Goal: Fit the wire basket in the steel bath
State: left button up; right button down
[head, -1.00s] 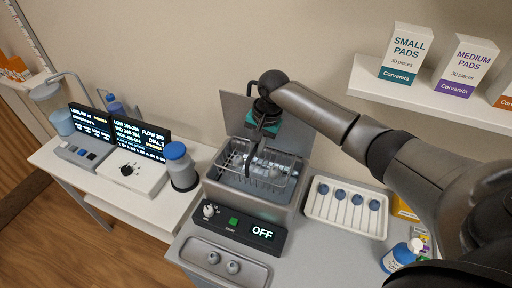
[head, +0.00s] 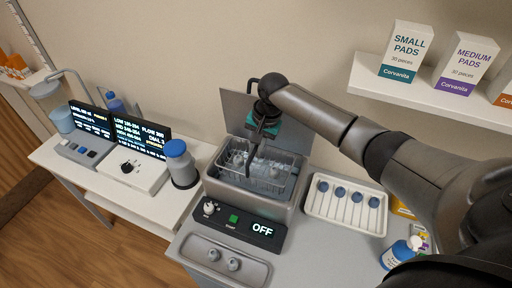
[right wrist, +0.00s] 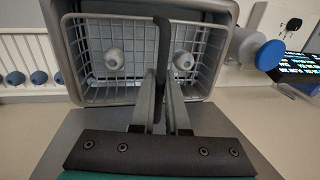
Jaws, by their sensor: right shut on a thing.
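The wire basket (head: 237,163) is within the walls of the open steel bath (head: 250,204), its rim near the bath's rim. I cannot tell whether it rests on the bottom. It also shows in the right wrist view (right wrist: 137,96), with two pale round-ended items inside and the bath's wall (right wrist: 215,10) around it. My right gripper (head: 256,147) points down over the basket, shut on its dark upright handle (right wrist: 163,45). The fingers (right wrist: 160,85) lie on both sides of the handle. My left gripper is not in view.
The bath's raised lid (head: 236,108) stands behind it. A control panel (head: 236,225) reading OFF is in front. A white rack (head: 346,205) with blue-capped items is close on the right, and a blue-capped bottle (head: 180,164) on the left. A shelf (head: 430,106) holds boxes.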

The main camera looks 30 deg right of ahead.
aim_at(254, 169)
jog(key=shift+f, duration=3)
dwell(3.8)
jog(key=c, duration=1.2)
grip_release()
jog(key=shift+r, duration=0.15)
